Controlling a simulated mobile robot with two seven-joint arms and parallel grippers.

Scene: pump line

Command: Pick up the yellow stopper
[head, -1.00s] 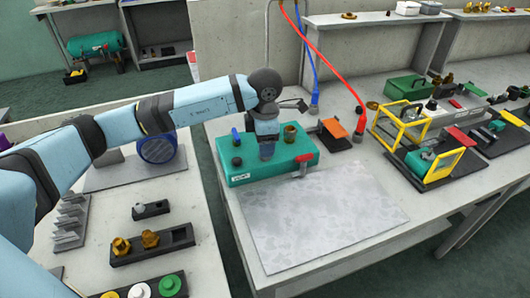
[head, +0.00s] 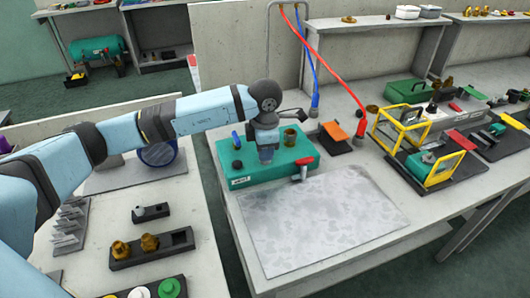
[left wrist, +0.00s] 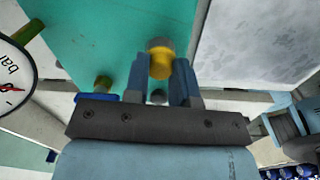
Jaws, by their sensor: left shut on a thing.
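The yellow stopper (left wrist: 160,64) shows in the left wrist view as a short yellow piece with a grey end, between the fingertips of my left gripper (left wrist: 159,76). The gripper is shut on it. The teal box (left wrist: 95,35) lies behind and below. In the head view my left gripper (head: 266,155) points down over the middle of the teal box (head: 242,179); the stopper is hidden there by the gripper. I cannot tell whether the stopper is clear of the box. My right gripper is in neither current view.
On the box around my gripper stand a blue-handled fitting (head: 237,141), a black knob (head: 237,165), a brass fitting (head: 289,137) and a red-handled valve (head: 303,169). Blue (head: 316,84) and red (head: 345,85) hoses hang behind. The grey mat (head: 322,217) in front is bare.

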